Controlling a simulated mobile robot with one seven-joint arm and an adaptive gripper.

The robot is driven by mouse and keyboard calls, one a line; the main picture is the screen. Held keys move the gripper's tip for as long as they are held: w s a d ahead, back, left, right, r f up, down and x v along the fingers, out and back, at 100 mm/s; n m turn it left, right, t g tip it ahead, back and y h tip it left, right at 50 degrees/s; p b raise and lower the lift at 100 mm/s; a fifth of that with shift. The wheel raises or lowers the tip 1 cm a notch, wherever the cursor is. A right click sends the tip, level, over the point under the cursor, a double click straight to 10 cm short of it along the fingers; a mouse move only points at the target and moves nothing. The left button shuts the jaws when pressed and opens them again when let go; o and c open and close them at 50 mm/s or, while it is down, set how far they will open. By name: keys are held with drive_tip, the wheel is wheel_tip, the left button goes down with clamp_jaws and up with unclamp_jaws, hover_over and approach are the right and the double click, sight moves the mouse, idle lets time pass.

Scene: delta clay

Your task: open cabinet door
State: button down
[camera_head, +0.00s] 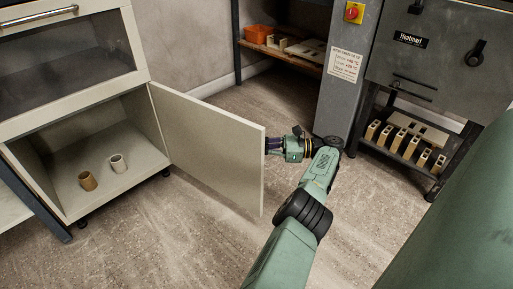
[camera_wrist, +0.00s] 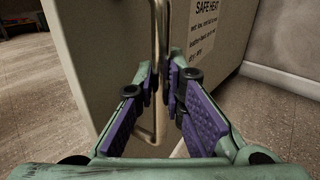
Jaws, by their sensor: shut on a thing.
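The cream cabinet door (camera_head: 210,145) stands swung wide open in the head view, hinged at the left along the cabinet's right side. My gripper (camera_head: 272,146) is at the door's outer face, its tips partly hidden behind the door's free edge. In the wrist view the door face (camera_wrist: 100,50) fills the left and middle. A vertical metal bar handle (camera_wrist: 160,30) runs between my purple-padded fingers, and my gripper (camera_wrist: 162,88) is shut on it. The handle is hidden in the head view. The open cabinet (camera_head: 65,140) shows its inside.
A glass-fronted drawer (camera_head: 68,60) is above. A grey kiln-like machine (camera_head: 440,70) on a stand is at the right. Bare floor (camera_head: 150,235) lies in front of the cabinet.

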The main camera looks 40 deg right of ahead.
drive_tip(key=shift+w+a, duration=0.1)
drive_tip(key=shift+w, duration=0.05)
drive_tip(key=c, duration=1.7)
unclamp_jaws()
drive_tip(key=shift+o, duration=0.2)
